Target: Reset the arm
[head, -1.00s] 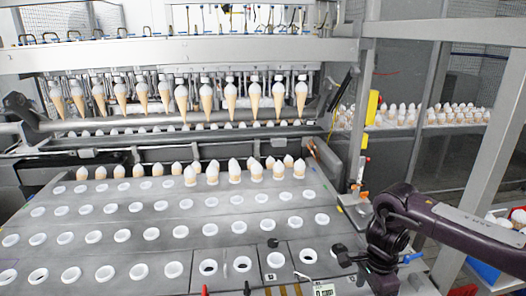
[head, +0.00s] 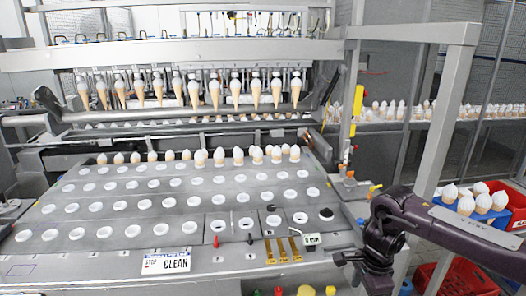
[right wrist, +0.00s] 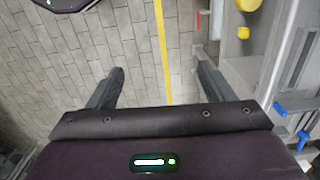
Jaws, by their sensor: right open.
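My dark right arm (head: 455,232) comes in from the right in the head view and bends down at the machine's front right corner. In the right wrist view my right gripper (right wrist: 158,88) has its two fingers wide apart, with only paved floor and a yellow line between them. It holds nothing. My left arm and gripper are not in the head view.
A grey plate (head: 150,215) with rows of white-rimmed holes fills the front left. Cones (head: 235,92) hang from the machine behind it. A metal post (head: 442,115) stands near my right arm. Red crates (head: 508,205) lie at the right.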

